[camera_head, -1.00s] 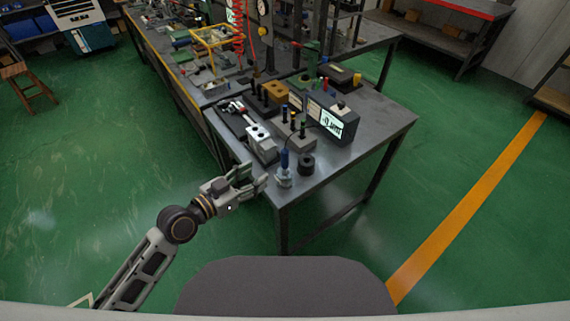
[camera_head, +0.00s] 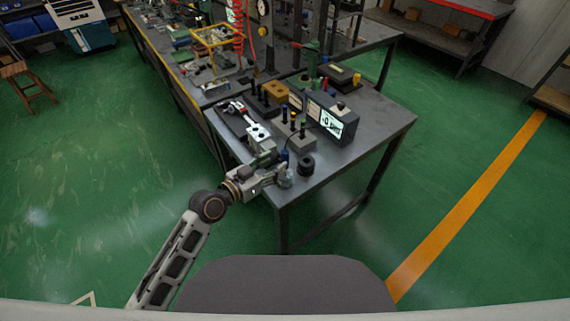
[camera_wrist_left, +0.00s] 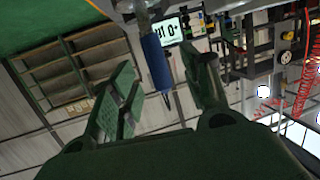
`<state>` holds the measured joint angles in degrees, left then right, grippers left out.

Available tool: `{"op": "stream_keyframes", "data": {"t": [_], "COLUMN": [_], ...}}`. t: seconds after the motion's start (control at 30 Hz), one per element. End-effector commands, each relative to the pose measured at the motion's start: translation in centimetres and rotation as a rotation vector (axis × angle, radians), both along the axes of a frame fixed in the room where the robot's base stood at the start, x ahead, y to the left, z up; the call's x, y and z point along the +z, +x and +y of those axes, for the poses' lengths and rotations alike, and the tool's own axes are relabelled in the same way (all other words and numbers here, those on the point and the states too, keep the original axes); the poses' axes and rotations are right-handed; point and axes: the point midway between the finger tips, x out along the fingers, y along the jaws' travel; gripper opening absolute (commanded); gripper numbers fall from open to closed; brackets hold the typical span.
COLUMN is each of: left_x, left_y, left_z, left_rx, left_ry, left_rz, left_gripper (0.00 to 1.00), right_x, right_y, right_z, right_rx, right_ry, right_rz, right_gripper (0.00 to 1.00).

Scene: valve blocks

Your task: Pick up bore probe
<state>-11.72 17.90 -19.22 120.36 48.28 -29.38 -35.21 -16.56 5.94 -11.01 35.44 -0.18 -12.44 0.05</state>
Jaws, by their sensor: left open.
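The bore probe has a blue handle (camera_head: 284,156) and stands upright in a pale holder (camera_head: 286,181) at the near corner of the table. In the left wrist view the blue handle (camera_wrist_left: 155,63) shows between my two green fingers, with a gap to the fingers. My left gripper (camera_head: 277,170) is open and reaches in from the left at the probe; it partly hides the probe in the head view. I cannot tell whether a finger touches it. My right gripper is not in view.
A dark ring (camera_head: 306,166) stands just right of the probe. A display box (camera_head: 332,120), a block with coloured pins (camera_head: 298,135) and a tray with a metal tool (camera_head: 245,127) lie behind.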

Motion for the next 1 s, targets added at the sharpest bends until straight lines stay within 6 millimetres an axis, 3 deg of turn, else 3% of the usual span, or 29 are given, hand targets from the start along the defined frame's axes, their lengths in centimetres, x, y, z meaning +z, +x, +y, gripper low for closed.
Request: {"op": "stream_keyframes", "data": {"t": [0.4,1.0], "left_x": [-0.1,-0.7], "left_y": [0.3,2.0], "left_z": [-0.3,-2.4], "left_rx": [-0.001,0.0], "left_ry": [0.0,-0.001], "left_rz": [0.0,0.001], "left_gripper": [0.48,0.48], "right_x": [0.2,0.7], "right_y": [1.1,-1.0], "right_z": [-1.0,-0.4], "right_rx": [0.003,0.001], "right_ry": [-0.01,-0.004], "right_rz": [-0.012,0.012], "right_gripper": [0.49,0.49]}}
